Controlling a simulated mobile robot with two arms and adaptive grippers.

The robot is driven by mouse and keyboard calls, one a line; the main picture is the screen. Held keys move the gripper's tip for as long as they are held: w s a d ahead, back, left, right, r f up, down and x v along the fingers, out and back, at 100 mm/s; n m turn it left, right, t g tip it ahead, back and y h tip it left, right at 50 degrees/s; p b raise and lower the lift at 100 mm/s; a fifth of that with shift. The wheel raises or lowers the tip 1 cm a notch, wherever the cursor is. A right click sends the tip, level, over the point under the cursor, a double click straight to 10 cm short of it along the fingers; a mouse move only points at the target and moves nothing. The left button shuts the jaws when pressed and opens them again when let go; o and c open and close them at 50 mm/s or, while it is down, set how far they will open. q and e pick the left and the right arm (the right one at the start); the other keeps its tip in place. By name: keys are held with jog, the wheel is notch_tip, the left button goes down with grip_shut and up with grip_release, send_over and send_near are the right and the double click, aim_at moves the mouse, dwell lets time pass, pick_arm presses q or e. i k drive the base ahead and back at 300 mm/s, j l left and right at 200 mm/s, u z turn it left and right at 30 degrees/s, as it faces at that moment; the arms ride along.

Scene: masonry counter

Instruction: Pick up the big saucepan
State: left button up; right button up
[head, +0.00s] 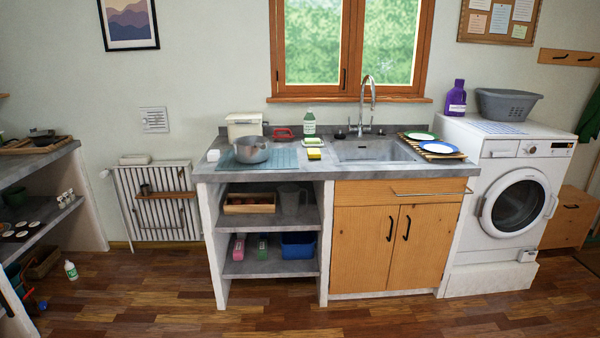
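A grey metal saucepan (252,149) stands upright on a blue-green mat (284,159) at the left part of the masonry counter (312,172). A handle or lug shows on its right side. I cannot tell its size against another saucepan, as no second one is clear on this counter. Neither of my grippers is in the head view, and the counter is some way off across the floor.
The sink (372,151) lies to the right. The wooden floor (180,290) before the counter is clear.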

aim_at(251, 149)
jog(key=i+u, duration=0.1)
jog(key=i, duration=0.55)
jog(key=i+l+u, duration=0.15)
jog(key=i, duration=0.5)
jog(key=i+l+u, duration=0.1)
jog(key=i, duration=0.5)
jog(key=l, duration=0.1)
